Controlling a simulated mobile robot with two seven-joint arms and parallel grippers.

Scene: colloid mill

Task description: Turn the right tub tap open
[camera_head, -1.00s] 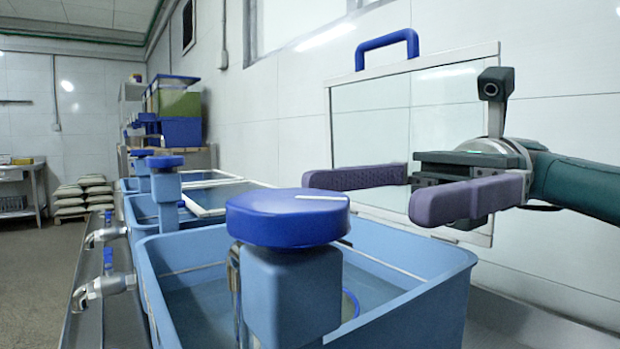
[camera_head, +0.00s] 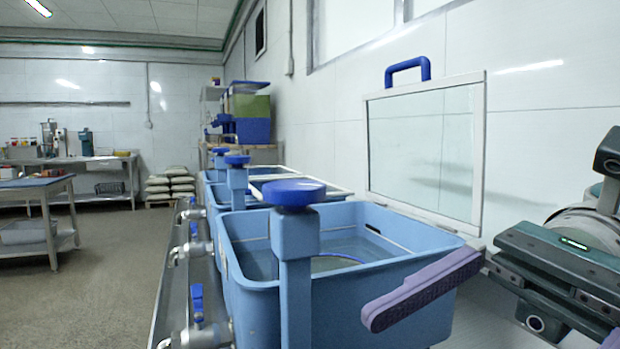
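The nearest blue tub (camera_head: 400,300), the rightmost in the row, has a metal tap (camera_head: 205,335) with a blue lever handle (camera_head: 197,302) on its left side. The lever stands upright; the tap's lower part is cut off by the frame edge. My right gripper (camera_head: 490,328) is at the lower right, over the tub's right side and well away from the tap. Its purple fingers are wide apart with nothing between them; one is mostly out of frame. My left gripper is not in view.
A post with a round blue knob (camera_head: 294,191) rises at the nearest tub. More tubs with taps (camera_head: 195,243) stand behind it. A framed clear panel (camera_head: 420,150) leans by the wall. The floor (camera_head: 110,265) left of the tubs is open, with a work table (camera_head: 30,184) beyond.

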